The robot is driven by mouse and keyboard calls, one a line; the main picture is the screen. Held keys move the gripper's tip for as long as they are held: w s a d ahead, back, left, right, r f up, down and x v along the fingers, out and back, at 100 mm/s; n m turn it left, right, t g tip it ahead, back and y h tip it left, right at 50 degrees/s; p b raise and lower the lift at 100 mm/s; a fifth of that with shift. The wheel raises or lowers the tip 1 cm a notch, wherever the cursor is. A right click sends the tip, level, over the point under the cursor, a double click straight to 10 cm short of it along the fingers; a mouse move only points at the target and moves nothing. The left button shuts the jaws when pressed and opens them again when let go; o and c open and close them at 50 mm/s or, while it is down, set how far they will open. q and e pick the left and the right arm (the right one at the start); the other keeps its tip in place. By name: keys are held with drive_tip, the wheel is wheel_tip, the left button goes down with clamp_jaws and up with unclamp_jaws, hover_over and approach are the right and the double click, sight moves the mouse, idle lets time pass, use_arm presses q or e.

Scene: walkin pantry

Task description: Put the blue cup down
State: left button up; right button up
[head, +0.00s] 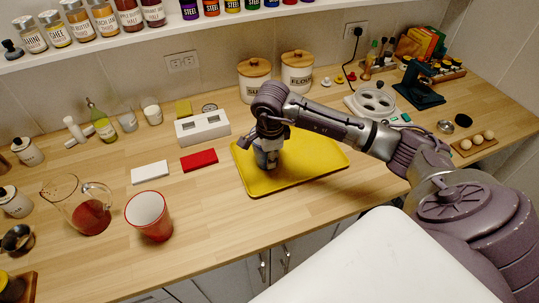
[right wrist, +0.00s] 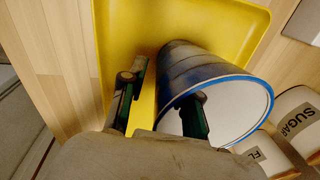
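The blue cup (head: 268,158) is in the left part of the yellow tray (head: 318,176), mostly hidden under my right gripper (head: 268,143) in the head view. It looks upright and seems to rest on the tray. In the right wrist view the cup (right wrist: 180,72) shows its blue rim and white inside. My right gripper (right wrist: 165,95) has one finger inside the cup and one outside, with the wall between them. A yellow strip of tray shows between the outer finger and the wall, so the fingers are apart. My left gripper is not in view.
A red cup (head: 149,216) and a glass jug (head: 80,208) stand at the left. A red block (head: 199,161) and white block (head: 150,173) lie left of the tray. Two canisters (head: 254,78) stand behind it. The tray's right part is bare.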

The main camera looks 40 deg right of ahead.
drive_tip(key=shift+r, duration=0.55)
wheel_tip(320, 180, up, 11)
drive_tip(key=s+b, duration=0.1)
drive_tip(key=b, duration=0.2)
drive_tip(key=shift+s+a, duration=0.2)
drive_tip(key=shift+a, duration=0.2)
